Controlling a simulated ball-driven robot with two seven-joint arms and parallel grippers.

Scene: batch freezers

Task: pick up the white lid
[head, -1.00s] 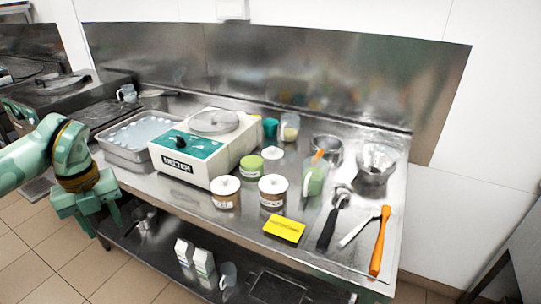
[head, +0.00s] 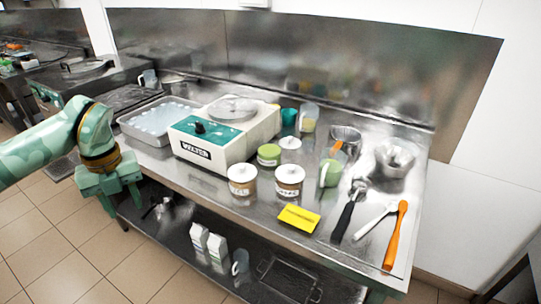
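White lids with small knobs top two labelled brown jars on the steel table, a left white lid (head: 242,173) and a right white lid (head: 290,174). A third white lid (head: 290,143) sits farther back, beside a green-lidded jar (head: 269,154); what is beneath it is mostly hidden. My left gripper (head: 124,209) hangs off the table's front left edge, well left of the lids. Its fingers are apart with nothing visible between them. My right gripper is out of view.
A white and teal batch freezer (head: 213,151) stands left of the jars. A metal pan (head: 127,126) lies behind my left gripper. The table's front left is bare.

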